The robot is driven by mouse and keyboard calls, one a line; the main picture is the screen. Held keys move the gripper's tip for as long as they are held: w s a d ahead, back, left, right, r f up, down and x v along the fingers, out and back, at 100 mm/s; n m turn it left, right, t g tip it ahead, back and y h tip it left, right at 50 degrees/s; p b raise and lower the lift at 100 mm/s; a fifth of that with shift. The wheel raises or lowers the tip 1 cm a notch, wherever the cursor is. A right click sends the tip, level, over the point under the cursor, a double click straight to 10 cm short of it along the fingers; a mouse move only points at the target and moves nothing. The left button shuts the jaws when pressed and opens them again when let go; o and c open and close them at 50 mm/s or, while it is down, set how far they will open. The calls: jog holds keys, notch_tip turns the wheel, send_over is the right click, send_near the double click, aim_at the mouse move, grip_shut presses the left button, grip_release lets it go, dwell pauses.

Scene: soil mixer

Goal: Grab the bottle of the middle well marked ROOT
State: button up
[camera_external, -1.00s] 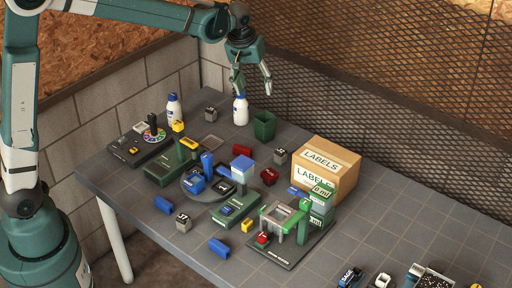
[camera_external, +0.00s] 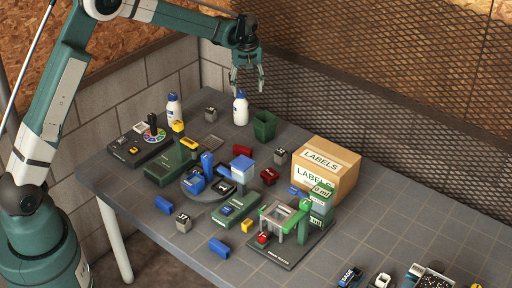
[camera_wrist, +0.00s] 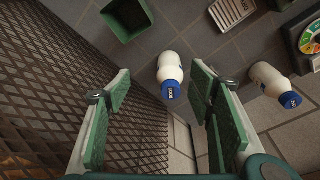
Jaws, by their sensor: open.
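A white bottle with a blue cap (camera_external: 240,110) stands upright at the back of the table. In the wrist view this bottle (camera_wrist: 169,73) lies between my fingers' lines, and its cap reads ROOT. A second white bottle with a blue cap (camera_external: 173,106) stands to the left; it also shows at the right in the wrist view (camera_wrist: 270,82), its cap mark too small to read surely. My gripper (camera_external: 248,88) is open and empty, pointing down above the ROOT bottle, its fingers apart from it as far as I can tell. Its two green-padded fingers (camera_wrist: 158,100) frame the wrist view.
A green open bin (camera_external: 264,126) stands right of the ROOT bottle. A mesh wall (camera_external: 350,110) rises close behind. A cardboard LABELS box (camera_external: 345,175) and several small devices and blocks crowd the middle table.

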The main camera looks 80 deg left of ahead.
aim_at(240, 90)
jog(key=shift+n, duration=0.7)
jog(key=a+f, duration=0.1)
jog(key=a, duration=0.1)
jog(key=s+a+f, duration=0.1)
jog(key=a+f, duration=0.1)
jog(key=s+a+f, duration=0.1)
jog(key=a+f, duration=0.1)
jog(key=shift+a+f, duration=0.2)
jog(key=shift+s+a+f, duration=0.1)
jog(key=shift+a+f, duration=0.05)
jog(key=shift+f, duration=1.15)
jog(key=shift+s+a+f+b, duration=0.1)
jog(key=shift+a+f+b, duration=0.15)
jog(key=shift+f, duration=1.05)
jog(key=shift+a+f+b, duration=0.1)
jog(key=shift+f+b, duration=0.1)
jog(key=shift+f, duration=1.05)
jog(key=c, duration=1.1)
